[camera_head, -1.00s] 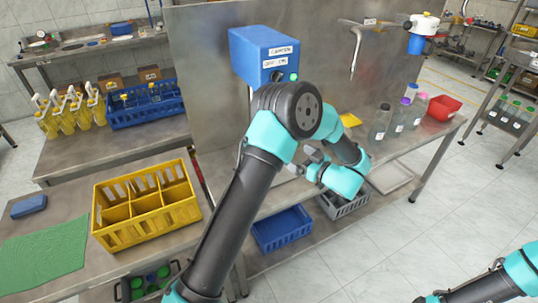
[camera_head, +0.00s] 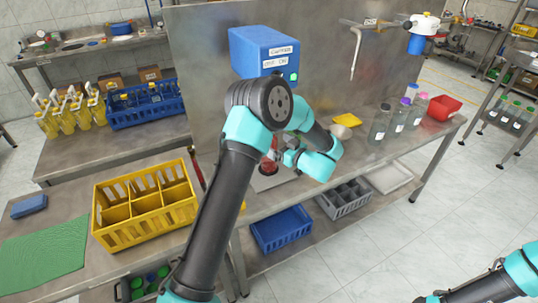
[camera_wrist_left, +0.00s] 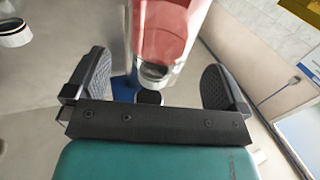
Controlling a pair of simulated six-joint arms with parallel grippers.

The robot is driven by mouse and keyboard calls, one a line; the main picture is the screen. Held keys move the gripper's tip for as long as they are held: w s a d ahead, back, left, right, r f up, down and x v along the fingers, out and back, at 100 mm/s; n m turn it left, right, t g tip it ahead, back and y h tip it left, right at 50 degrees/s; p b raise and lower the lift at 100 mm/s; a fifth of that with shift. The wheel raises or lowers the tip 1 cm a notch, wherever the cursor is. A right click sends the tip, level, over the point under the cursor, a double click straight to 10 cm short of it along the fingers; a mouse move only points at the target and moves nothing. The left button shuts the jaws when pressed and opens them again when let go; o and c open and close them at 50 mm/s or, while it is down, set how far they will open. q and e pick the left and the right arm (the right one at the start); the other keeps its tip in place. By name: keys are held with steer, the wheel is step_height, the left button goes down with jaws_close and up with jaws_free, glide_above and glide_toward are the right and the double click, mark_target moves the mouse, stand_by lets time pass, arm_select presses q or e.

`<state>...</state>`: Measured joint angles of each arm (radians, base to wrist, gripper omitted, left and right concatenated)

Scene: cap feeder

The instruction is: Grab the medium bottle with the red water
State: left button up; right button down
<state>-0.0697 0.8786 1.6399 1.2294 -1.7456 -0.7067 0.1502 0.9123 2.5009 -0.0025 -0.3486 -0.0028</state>
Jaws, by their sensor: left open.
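The bottle with red water (camera_wrist_left: 172,35) stands between the two fingers in the left wrist view, and its narrow dark end points toward the gripper. In the head view the red bottle (camera_head: 269,165) is partly hidden behind my left arm, below the blue capper box. My left gripper (camera_wrist_left: 155,85) is open, with a black finger on each side of the bottle and visible gaps to it. In the head view the left gripper (camera_head: 283,156) is beside the bottle. My right arm shows at the lower right; its gripper is out of frame.
The blue capper box (camera_head: 262,52) is mounted on the metal panel above. Clear bottles (camera_head: 380,124) and a red bin (camera_head: 443,107) stand to the right on the bench. A yellow crate (camera_head: 146,203) stands at left. A yellow piece (camera_head: 346,120) lies behind the arm.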

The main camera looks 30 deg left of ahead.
arm_select(q)
steer(key=x, duration=0.5)
steer(key=shift+r, duration=0.15)
steer(key=shift+c, duration=0.3)
jaws_close()
stand_by(0.8)
steer(key=shift+r, duration=0.1)
